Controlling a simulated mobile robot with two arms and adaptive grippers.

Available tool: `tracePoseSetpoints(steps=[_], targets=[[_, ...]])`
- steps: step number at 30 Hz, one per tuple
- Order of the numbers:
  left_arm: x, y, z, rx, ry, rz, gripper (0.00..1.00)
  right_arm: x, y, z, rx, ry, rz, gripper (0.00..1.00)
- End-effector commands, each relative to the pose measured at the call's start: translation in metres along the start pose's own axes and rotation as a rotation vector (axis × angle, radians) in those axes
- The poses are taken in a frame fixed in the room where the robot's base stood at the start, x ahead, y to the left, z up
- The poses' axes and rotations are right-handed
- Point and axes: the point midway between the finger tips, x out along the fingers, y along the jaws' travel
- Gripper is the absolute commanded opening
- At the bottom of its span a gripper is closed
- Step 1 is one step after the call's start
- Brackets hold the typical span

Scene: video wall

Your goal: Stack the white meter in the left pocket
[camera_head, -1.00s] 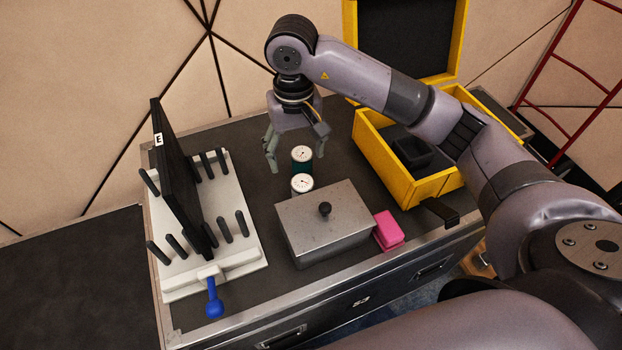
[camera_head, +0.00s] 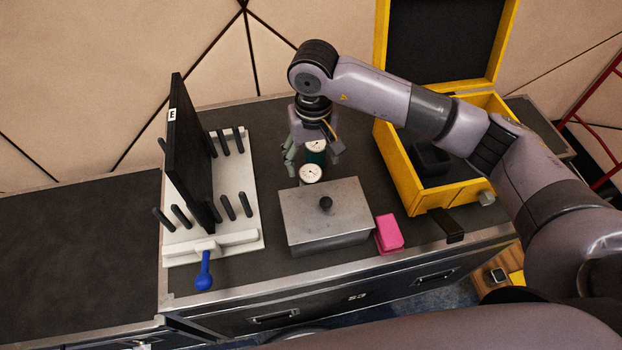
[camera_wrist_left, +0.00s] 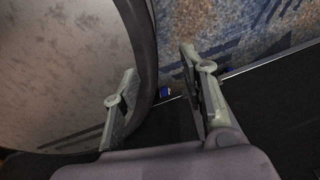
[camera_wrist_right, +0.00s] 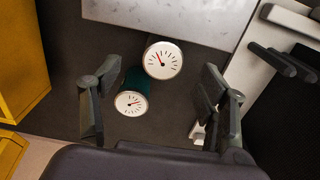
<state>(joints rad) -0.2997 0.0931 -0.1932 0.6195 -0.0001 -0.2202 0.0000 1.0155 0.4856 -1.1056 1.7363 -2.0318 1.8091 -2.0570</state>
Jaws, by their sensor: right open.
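Two round gauges with white dials stand close together on the dark case top, behind the metal box. The rear meter (camera_head: 316,147) has a teal body; it also shows in the right wrist view (camera_wrist_right: 130,103). The front meter (camera_head: 310,173) is nearer the box and also shows in the right wrist view (camera_wrist_right: 162,60); its body colour is unclear. My right gripper (camera_head: 312,156) is open around the rear meter's place, fingers either side and apart from it. The yellow case (camera_head: 400,172) stands open at the right with a dark insert (camera_head: 430,158). My left gripper (camera_wrist_left: 163,92) is open and empty.
The lidded metal box (camera_head: 325,215) stands in front of the meters, with a pink block (camera_head: 388,233) beside it. A white rack (camera_head: 240,200) with black pegs holds an upright black panel (camera_head: 190,150) at left. A blue-handled tool (camera_head: 204,270) lies before it.

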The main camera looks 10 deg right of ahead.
Motion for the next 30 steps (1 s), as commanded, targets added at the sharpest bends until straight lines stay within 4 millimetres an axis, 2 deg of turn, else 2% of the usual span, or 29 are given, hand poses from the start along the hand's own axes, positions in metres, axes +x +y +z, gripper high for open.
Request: tracePoseSetpoints(steps=[6,11,16,24,30], targets=[[-0.005,0.019,-0.004,-0.001,0.004,0.023,0.40,0.014,-0.001,0.000,0.000,-0.001,0.000,0.68],[-0.014,0.020,-0.005,0.002,0.004,0.024,0.40,0.037,-0.005,-0.001,0.000,-0.004,0.000,0.68],[-0.016,0.016,-0.004,0.003,0.003,0.020,0.40,0.058,-0.005,-0.002,0.000,-0.001,0.001,0.68],[-0.015,0.011,-0.003,0.002,0.003,0.014,0.40,0.060,-0.004,-0.003,-0.001,0.002,0.001,0.68],[-0.015,0.011,-0.004,0.000,0.003,0.014,0.40,0.060,-0.004,-0.003,-0.001,0.001,0.001,0.55]])
